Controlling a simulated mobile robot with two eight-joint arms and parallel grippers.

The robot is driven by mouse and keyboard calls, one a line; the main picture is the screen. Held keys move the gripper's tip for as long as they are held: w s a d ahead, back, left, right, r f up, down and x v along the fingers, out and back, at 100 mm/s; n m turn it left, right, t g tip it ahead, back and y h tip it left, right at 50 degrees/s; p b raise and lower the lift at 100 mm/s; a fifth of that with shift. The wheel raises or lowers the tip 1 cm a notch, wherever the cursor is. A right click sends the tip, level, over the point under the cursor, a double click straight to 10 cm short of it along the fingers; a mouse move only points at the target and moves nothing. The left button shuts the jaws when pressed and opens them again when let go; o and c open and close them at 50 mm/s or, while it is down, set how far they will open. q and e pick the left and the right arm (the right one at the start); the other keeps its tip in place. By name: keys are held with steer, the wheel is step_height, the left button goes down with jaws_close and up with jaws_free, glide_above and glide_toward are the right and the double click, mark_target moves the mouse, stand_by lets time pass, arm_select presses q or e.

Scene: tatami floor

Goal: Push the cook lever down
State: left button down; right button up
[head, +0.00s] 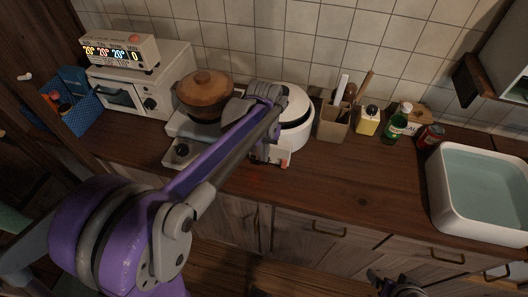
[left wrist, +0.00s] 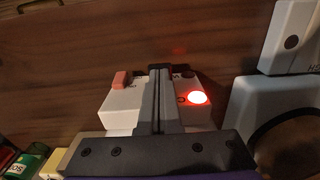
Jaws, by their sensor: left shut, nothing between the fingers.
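The white rice cooker (head: 298,102) stands on the wooden counter, partly hidden behind my left arm. In the left wrist view its front control box (left wrist: 120,105) has a pinkish-red lever (left wrist: 121,79) on one side and a glowing red light (left wrist: 198,97) on the other. My left gripper (left wrist: 158,70) is shut and empty, its fingers over the control box between lever and light. I cannot tell whether the fingertips touch the box; they look apart from the lever. My right gripper (head: 396,287) shows only partly at the bottom of the head view, away from the cooker.
A brown lidded pot (head: 204,88) sits on a stove (head: 180,152) left of the cooker. A utensil holder (head: 333,123), a green bottle (head: 396,124) and a red can (head: 430,136) stand to the right. A sink basin (head: 438,200) is far right. Front counter space is clear.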

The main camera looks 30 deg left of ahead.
arm_select(q)
steer(key=shift+s+d+f, duration=0.1)
steer(key=shift+s+f, duration=0.05)
steer(key=shift+s, duration=0.05)
steer(key=shift+w+f, duration=0.1)
steer(key=r+p, duration=0.2)
steer(key=r, duration=0.1)
steer(key=r+p, duration=0.1)
steer(key=r, duration=0.1)
steer(key=shift+w, duration=0.25)
step_height(320, 180, up, 10)
steer(key=shift+s+f, duration=0.15)
steer(key=shift+f, duration=0.1)
steer(key=s+d+f+m+t, duration=0.1)
steer(key=s+d+f+t, duration=0.1)
steer(key=s+f, duration=0.4)
steer(key=s+d+f+m+t, duration=0.1)
steer(key=s+d+f+t, duration=0.2)
steer(key=s+f, duration=0.3)
steer(key=s+d, duration=0.1)
steer(key=s, duration=0.3)
steer(key=shift+s+d+m, duration=0.35)
steer(key=shift+m, duration=0.05)
